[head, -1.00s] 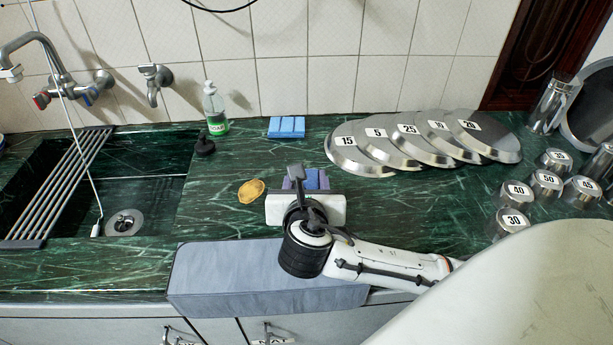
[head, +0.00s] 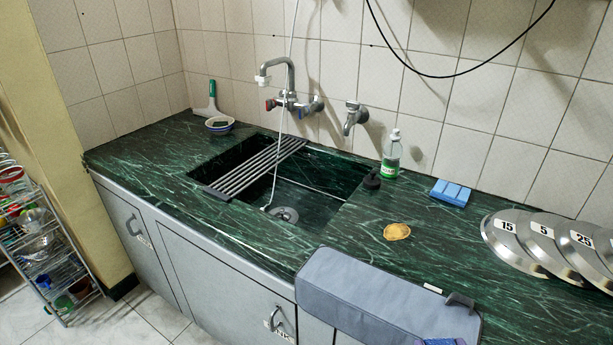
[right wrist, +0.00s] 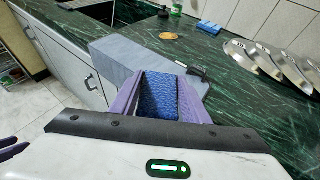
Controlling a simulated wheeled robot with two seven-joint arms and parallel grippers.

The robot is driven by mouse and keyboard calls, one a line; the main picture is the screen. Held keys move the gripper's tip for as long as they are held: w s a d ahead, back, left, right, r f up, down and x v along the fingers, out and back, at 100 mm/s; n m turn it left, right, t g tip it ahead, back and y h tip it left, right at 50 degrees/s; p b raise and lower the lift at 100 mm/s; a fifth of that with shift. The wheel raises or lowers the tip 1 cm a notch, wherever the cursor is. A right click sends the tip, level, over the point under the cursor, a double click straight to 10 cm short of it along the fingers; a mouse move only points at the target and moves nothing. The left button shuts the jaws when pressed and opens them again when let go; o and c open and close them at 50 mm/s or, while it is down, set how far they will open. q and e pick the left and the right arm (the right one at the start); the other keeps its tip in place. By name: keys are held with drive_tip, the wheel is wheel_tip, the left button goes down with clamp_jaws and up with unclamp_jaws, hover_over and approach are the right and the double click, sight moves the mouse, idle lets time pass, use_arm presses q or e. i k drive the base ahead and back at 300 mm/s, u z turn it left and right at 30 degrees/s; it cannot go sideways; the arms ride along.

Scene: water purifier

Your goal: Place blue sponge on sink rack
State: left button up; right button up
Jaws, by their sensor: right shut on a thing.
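The dark blue sponge (right wrist: 158,95) is between the purple fingers of my right gripper (right wrist: 160,88) in the right wrist view. That gripper is shut on it.
A light blue block (head: 452,193), a soap bottle (head: 391,155) and a tan sponge-like piece (head: 397,232) stand on the counter. Metal lids (head: 515,240) lie at right. A tap (head: 285,85) rises behind the sink.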

sight(269, 156)
drive_tip(key=u, duration=1.05)
drive_tip(key=i, duration=0.25)
drive_tip(key=u, duration=0.8)
drive_tip(key=i, duration=1.65)
drive_tip(key=z, duration=0.75)
drive_tip(key=i, duration=1.1)
drive_tip(key=z, duration=1.2)
